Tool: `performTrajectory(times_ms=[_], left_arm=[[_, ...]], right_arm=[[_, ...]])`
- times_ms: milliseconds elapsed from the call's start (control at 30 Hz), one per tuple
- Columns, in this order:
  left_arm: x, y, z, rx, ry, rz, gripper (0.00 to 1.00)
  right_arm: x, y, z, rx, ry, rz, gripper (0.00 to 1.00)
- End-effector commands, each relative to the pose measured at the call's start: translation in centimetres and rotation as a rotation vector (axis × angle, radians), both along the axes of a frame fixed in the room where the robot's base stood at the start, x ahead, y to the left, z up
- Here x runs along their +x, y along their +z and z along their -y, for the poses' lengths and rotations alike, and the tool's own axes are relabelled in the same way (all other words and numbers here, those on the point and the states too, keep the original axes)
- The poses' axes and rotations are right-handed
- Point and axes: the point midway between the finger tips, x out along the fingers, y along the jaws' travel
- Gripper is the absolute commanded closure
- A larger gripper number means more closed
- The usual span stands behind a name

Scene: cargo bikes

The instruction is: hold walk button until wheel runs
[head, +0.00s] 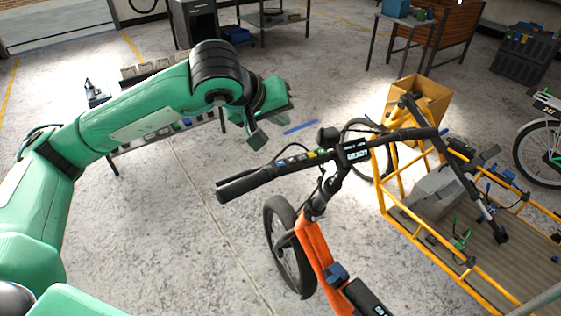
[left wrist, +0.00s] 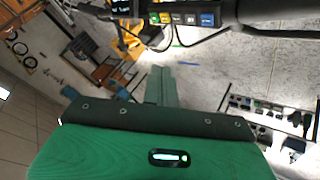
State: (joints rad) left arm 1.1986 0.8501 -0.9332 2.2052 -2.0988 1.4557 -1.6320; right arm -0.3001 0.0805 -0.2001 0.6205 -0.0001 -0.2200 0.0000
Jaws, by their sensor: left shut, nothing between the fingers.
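An orange cargo bike (head: 313,250) stands in the middle of the head view, its dark wheel (head: 277,233) beside the frame. Its handlebar has a black grip (head: 250,183), a row of coloured buttons (head: 299,158) and a display (head: 357,152) that seems to read READY. The button row also shows at the top of the left wrist view (left wrist: 184,19). I cannot tell which one is the walk button. My left gripper (head: 258,138) is shut and empty, above and left of the button row, apart from it. Its closed fingers show in the left wrist view (left wrist: 161,85). My right gripper is out of view.
A yellow-framed cargo bed (head: 405,222) fills the right side. A cardboard box (head: 425,98) stands behind it. A bench with small items (head: 165,140) lies behind my left arm. Another bike (head: 542,150) stands at the far right. The floor left of the handlebar is clear.

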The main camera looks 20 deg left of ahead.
Motion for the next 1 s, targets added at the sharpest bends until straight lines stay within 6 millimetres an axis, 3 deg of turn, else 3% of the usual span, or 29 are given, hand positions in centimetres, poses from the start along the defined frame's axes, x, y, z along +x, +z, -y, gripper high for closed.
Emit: performTrajectory(times_ms=[267, 533, 600, 800, 1000], left_arm=[[-0.1, -2.4, -0.1, 0.000, 0.000, -0.003, 1.00], [-0.3, -6.3, -0.3, -0.001, 0.000, -0.004, 1.00], [-0.3, -7.4, -0.2, -0.002, 0.000, -0.001, 1.00], [-0.3, -8.6, -0.3, -0.002, 0.000, -0.001, 1.00], [-0.4, -8.6, -0.3, -0.002, 0.000, -0.001, 1.00]], right_arm=[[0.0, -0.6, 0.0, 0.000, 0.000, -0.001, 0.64], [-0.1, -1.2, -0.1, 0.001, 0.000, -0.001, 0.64], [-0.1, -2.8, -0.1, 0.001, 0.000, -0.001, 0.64], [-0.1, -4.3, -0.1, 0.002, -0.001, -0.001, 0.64], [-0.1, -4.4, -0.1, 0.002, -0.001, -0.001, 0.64]])
